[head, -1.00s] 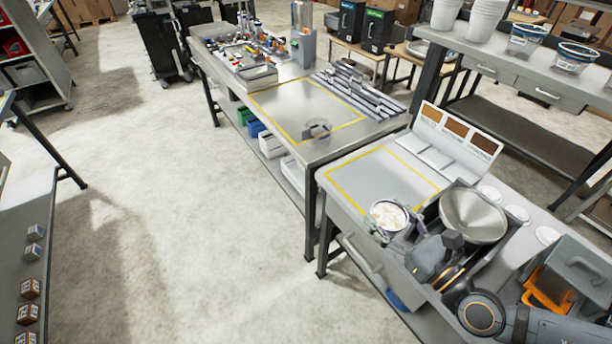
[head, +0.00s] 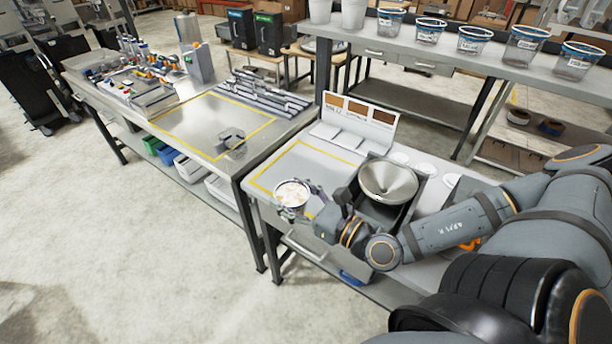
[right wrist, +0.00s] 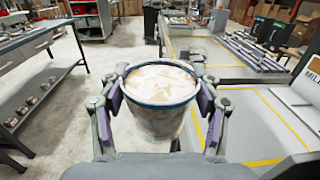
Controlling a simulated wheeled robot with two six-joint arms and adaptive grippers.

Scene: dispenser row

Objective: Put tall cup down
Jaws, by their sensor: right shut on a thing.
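The tall cup (head: 291,196) is a clear cup with a dark blue rim, filled with a pale, brownish-white content. My right gripper (head: 305,198) is shut on it. In the right wrist view the cup (right wrist: 160,100) is upright between the two purple-padded fingers of the gripper (right wrist: 165,110). The cup is at the front left part of the light grey worktop (head: 296,165), near its front edge and the yellow outline. I cannot tell whether its base touches the top. My left gripper is not in view.
A steel funnel bowl (head: 388,182) stands right of the cup. A panel with brown swatches (head: 358,113) stands behind. The adjoining metal table (head: 190,125) holds a small grey clamp-like object (head: 229,140) and grey bars (head: 265,92). The yellow-outlined area behind the cup is clear.

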